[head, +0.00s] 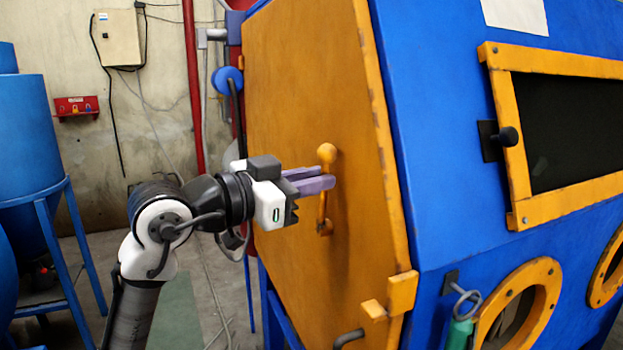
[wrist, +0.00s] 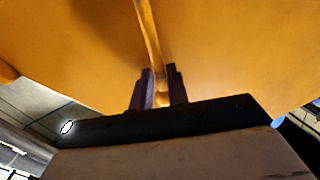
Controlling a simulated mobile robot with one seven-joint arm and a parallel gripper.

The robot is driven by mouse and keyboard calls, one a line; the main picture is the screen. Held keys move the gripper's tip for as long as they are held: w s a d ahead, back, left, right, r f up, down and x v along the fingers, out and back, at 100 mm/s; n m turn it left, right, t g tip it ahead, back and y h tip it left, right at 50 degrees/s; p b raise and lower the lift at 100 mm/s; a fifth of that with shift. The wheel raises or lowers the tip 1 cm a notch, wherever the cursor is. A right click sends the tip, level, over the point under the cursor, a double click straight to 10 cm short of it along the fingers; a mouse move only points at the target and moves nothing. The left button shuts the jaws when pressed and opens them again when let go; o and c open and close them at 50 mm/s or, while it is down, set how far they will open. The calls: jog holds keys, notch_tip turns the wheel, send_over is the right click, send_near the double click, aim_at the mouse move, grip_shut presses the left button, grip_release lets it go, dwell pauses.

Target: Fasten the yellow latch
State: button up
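The yellow latch (head: 326,154) is on the side door of the blue cabinet. It has a round knob at its upper end, a slim bar below and a mount lower down. The bar stands roughly upright. My gripper (head: 326,180) reaches it from the left, its purple fingers at the bar just below the knob. In the wrist view the yellow bar (wrist: 150,35) runs between the two dark fingers (wrist: 159,88), which look closed against its sides. The fingers hide part of the bar in the head view.
The yellow door (head: 285,90) lies close beyond my gripper. A yellow catch block (head: 402,293) sits at the cabinet's lower corner edge, with a dark bent handle (head: 348,339) near it. Blue drums (head: 30,135) stand at the left. The floor between is mostly free.

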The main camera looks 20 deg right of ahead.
grip_shut()
